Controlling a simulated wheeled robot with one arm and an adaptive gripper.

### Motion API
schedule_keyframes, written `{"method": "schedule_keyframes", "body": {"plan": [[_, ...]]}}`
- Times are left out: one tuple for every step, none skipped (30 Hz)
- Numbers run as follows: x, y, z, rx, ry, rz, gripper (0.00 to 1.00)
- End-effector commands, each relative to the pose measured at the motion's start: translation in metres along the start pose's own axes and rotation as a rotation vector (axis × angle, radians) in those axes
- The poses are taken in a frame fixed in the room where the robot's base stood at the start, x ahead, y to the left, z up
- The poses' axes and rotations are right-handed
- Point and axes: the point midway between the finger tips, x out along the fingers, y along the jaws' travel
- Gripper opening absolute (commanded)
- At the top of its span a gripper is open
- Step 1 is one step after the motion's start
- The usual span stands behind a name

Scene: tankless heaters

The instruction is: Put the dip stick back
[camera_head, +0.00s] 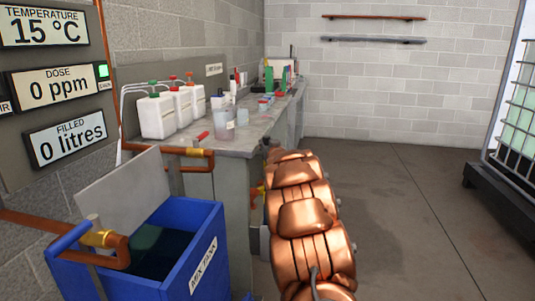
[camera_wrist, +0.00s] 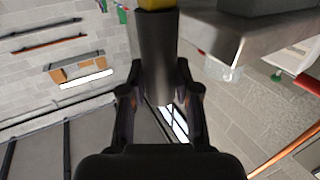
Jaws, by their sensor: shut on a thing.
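My gripper (camera_wrist: 160,88) is shut around a thick dark cylinder (camera_wrist: 158,45) with a yellow part at its top edge in the wrist view. I take this cylinder to be the dip stick's handle; its full length is not visible. In the head view, my copper-coloured arm hides the gripper, beside the grey workbench (camera_head: 232,142). The blue mix tank (camera_head: 205,255) stands open at the lower left with dark liquid inside. I cannot tell which place belongs to the dip stick.
White jugs (camera_head: 157,115) and several small containers crowd the bench. Copper pipes (camera_head: 190,152) run along its near end and over the tank. A caged tank on a dark base (camera_head: 500,185) stands at the right. Open floor (camera_head: 400,200) lies between.

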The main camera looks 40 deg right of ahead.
Motion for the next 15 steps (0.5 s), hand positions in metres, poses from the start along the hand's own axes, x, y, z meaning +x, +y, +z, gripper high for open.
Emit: {"method": "schedule_keyframes", "body": {"plan": [[0.000, 0.001, 0.011, 0.000, -0.002, 0.000, 0.00], [0.000, 0.001, 0.015, 0.001, -0.002, 0.001, 0.00], [0.000, 0.001, 0.020, 0.001, -0.002, 0.002, 0.00], [0.000, 0.001, 0.023, 0.000, -0.002, 0.002, 0.00], [0.000, 0.001, 0.025, 0.000, -0.002, 0.001, 0.00], [0.000, 0.001, 0.026, 0.000, -0.001, 0.002, 0.00], [0.000, 0.001, 0.026, 0.000, -0.001, 0.002, 0.00], [0.000, 0.001, 0.025, 0.000, 0.000, 0.002, 0.00], [0.000, 0.001, 0.025, 0.000, 0.000, 0.002, 0.00], [0.000, 0.001, 0.024, 0.000, 0.000, 0.002, 0.00], [0.000, 0.001, 0.024, 0.000, 0.001, 0.002, 0.00], [0.000, 0.001, 0.024, 0.000, 0.001, 0.002, 0.00], [0.000, 0.001, 0.025, 0.000, 0.000, 0.002, 0.00], [0.000, 0.001, 0.025, 0.000, 0.000, 0.002, 0.00], [0.000, 0.001, 0.026, 0.000, 0.000, 0.002, 0.00]]}}
